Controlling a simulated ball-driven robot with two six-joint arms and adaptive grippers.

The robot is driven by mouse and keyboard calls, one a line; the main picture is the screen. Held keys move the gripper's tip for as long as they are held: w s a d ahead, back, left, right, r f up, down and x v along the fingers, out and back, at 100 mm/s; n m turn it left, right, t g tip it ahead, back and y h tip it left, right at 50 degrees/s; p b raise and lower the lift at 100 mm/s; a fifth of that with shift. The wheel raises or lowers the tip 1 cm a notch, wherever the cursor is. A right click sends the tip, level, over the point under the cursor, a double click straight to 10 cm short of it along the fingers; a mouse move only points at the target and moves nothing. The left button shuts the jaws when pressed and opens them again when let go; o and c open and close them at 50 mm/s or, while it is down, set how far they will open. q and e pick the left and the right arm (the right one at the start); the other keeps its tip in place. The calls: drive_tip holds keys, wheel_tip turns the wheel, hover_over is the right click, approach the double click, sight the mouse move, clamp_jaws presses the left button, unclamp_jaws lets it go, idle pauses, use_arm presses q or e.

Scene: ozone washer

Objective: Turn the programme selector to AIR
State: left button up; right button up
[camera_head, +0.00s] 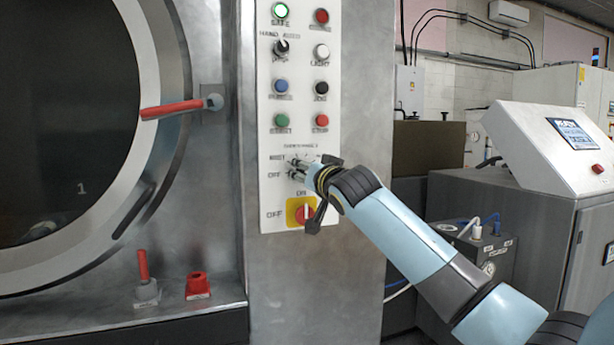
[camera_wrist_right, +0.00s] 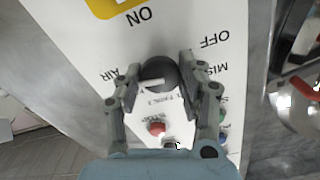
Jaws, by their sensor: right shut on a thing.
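The programme selector is a dark round knob (camera_wrist_right: 158,70) with a white line, on the white control panel (camera_head: 335,60). My right gripper (camera_head: 298,171) reaches it from the right in the head view. In the wrist view its two fingers (camera_wrist_right: 159,74) stand on either side of the knob and are shut on it. The white line lies nearly across the picture, its left end towards the AIR label (camera_wrist_right: 107,75). The OFF label (camera_wrist_right: 215,40) and MIST label (camera_wrist_right: 214,68) are on the opposite side. In the head view the fingers hide most of the knob. My left gripper is not in view.
A red main switch on a yellow plate (camera_head: 293,213) is just below the selector. Several buttons and a black hand/auto switch (camera_head: 281,47) are above. The round door (camera_head: 165,215) with a red handle (camera_head: 172,109) is to the left.

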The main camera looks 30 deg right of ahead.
drive_tip(key=shift+f+m, duration=0.3)
drive_tip(key=o, duration=1.2)
drive_tip(key=shift+r, duration=0.2)
drive_tip(key=shift+c, duration=0.2)
drive_tip(key=shift+s, duration=0.1)
drive_tip(key=v, duration=1.1)
drive_tip(key=shift+s, duration=0.4)
drive_tip(key=shift+f, duration=0.15)
